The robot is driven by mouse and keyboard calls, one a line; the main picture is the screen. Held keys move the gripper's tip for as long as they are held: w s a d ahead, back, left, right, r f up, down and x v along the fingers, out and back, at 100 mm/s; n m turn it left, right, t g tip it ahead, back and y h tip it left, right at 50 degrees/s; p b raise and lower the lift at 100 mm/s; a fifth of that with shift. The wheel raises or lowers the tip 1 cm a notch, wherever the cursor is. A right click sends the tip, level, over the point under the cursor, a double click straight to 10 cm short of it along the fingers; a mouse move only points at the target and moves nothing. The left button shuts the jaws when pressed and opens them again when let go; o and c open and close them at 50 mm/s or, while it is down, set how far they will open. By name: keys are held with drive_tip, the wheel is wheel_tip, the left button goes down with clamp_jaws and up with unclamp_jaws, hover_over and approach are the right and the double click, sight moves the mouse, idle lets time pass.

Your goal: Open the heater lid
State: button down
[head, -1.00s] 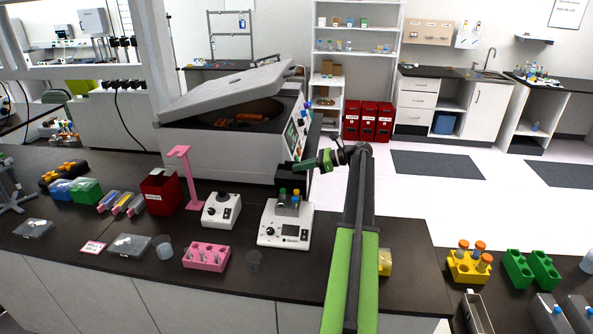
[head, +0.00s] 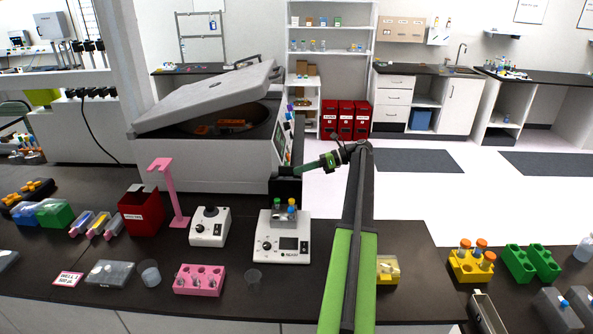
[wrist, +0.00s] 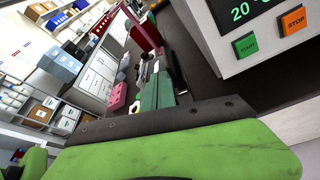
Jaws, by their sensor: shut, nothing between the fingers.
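A small white device (head: 281,248) with a dial and a dark display stands on the bench; it appears to be the heater. A grey block holding capped tubes (head: 284,214) sits on its top. A dark upright part (head: 285,188) shows just behind it; I cannot tell whether this is its lid. My gripper (head: 299,169) is shut and empty, above and behind the device, pointing left near the large machine. Its fingertips are hard to make out. A panel reading 20 °C (wrist: 247,12), with green and orange buttons, fills the wrist view's upper right.
A large machine (head: 240,150) with a raised grey lid stands behind. A yellow rack (head: 470,266) stands right of my arm. Floor beyond is open.

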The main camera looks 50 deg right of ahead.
drive_tip(key=shift+w+a, duration=0.2)
drive_tip(key=p+v, duration=0.2)
drive_tip(key=v, duration=0.5)
drive_tip(key=shift+s+d, duration=0.25)
drive_tip(key=shift+r, duration=0.1)
